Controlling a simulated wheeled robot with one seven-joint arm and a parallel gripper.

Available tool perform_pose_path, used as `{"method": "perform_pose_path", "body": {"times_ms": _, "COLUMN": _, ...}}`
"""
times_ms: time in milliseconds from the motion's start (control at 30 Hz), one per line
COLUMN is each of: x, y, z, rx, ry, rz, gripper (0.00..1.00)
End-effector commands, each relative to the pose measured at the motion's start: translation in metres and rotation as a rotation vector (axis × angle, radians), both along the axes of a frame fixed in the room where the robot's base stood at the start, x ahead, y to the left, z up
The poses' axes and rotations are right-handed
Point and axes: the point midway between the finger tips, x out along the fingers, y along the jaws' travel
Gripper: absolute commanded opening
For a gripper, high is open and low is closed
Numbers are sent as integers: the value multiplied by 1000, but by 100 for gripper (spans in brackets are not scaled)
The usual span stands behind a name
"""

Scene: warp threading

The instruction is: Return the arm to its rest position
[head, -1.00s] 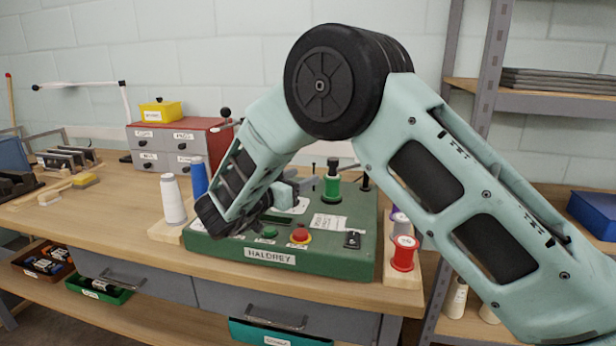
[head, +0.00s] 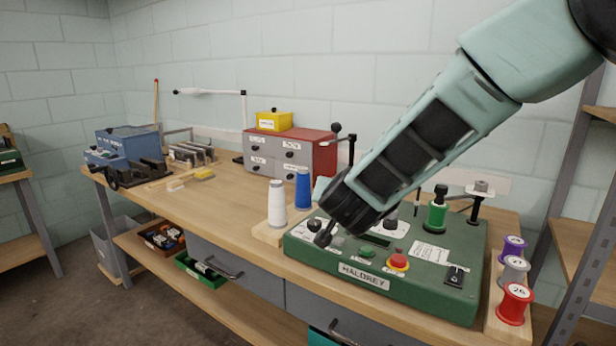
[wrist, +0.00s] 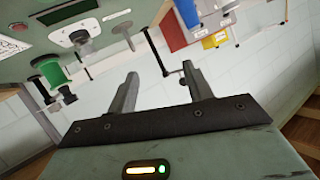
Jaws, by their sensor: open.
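My arm (head: 420,135) reaches in from the upper right in the head view, its dark wrist end (head: 352,203) in front of the green HALDREY machine (head: 415,290). My gripper is mostly hidden behind that wrist end there. In the wrist view my gripper (wrist: 158,84) has two grey fingers spread wide, with nothing between them. A green thread spool (head: 436,216) stands on the machine; it also shows in the wrist view (wrist: 50,72), at left, apart from the fingers.
A white cone (head: 277,205) and a blue cone (head: 302,188) stand left of the machine. A red spool (head: 515,303) and others stand on its right. A red-topped drawer box (head: 290,152) is behind. A metal shelf (head: 575,185) stands at right.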

Motion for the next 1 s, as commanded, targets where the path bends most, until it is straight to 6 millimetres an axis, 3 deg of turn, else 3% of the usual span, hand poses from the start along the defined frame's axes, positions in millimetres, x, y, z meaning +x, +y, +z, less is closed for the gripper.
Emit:
{"method": "perform_pose_path", "body": {"times_ms": 133, "x": -71, "y": 46, "z": -1, "rx": 40, "ry": 183, "rz": 334, "gripper": 51}}
{"method": "perform_pose_path", "body": {"times_ms": 267, "x": -155, "y": 62, "z": -15, "rx": -1, "ry": 391, "rz": 586, "gripper": 51}}
{"method": "perform_pose_path", "body": {"times_ms": 400, "x": -252, "y": 41, "z": -36, "rx": -124, "ry": 648, "rz": 779, "gripper": 51}}
{"method": "perform_pose_path", "body": {"times_ms": 500, "x": -309, "y": 10, "z": -49, "rx": -238, "ry": 816, "rz": 849, "gripper": 51}}
{"method": "perform_pose_path", "body": {"times_ms": 600, "x": -350, "y": -24, "z": -57, "rx": -346, "ry": 951, "rz": 875, "gripper": 51}}
{"method": "perform_pose_path", "body": {"times_ms": 700, "x": -376, "y": -50, "z": -61, "rx": -427, "ry": 1042, "rz": 877, "gripper": 51}}
{"method": "perform_pose_path", "body": {"times_ms": 800, "x": -388, "y": -64, "z": -62, "rx": -472, "ry": 1089, "rz": 875, "gripper": 51}}
{"method": "perform_pose_path", "body": {"times_ms": 1000, "x": -392, "y": -69, "z": -63, "rx": -487, "ry": 1106, "rz": 872, "gripper": 51}}
